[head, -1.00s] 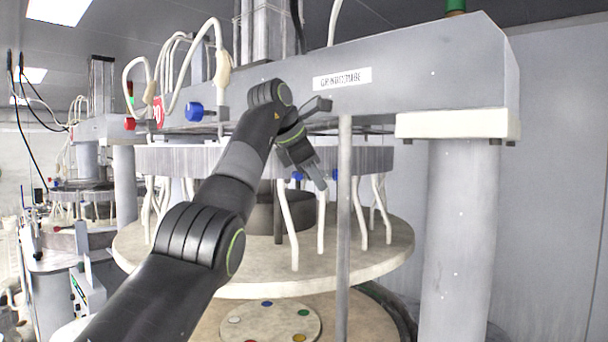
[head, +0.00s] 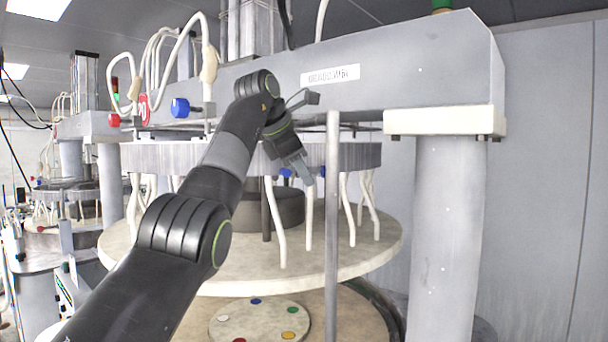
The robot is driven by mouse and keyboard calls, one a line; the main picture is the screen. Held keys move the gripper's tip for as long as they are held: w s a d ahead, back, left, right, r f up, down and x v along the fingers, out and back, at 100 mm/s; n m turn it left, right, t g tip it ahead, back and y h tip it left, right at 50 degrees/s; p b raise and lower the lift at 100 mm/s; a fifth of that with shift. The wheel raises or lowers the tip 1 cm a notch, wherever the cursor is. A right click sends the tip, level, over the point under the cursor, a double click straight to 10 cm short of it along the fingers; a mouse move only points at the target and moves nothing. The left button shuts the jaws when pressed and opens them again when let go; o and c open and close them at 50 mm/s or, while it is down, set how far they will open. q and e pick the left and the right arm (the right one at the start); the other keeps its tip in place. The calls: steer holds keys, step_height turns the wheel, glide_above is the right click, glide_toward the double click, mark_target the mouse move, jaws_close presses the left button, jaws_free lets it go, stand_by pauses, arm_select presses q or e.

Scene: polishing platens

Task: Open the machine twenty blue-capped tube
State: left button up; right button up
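A polishing machine (head: 430,60) fills the middle, with a grey beam, a label (head: 330,75) too blurred to read, and white hanging tubes such as one (head: 274,225). A large blue cap (head: 180,107) sticks out of the beam's front at left. Small blue fittings (head: 286,172) show under the ring (head: 355,155), near my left gripper. My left gripper (head: 303,170) points down in front of the ring, below the beam. Its fingers look close together, but whether they are open or shut is unclear, and I see nothing held. My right gripper is out of view.
A thin upright post (head: 332,220) stands just right of my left gripper. A wide round platen (head: 350,250) lies below, with a disc (head: 260,322) bearing several coloured dots under it. A thick column (head: 445,240) is at right. A similar machine (head: 75,190) stands behind at left.

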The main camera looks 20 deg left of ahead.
arm_select(q)
steer(key=v, duration=1.1)
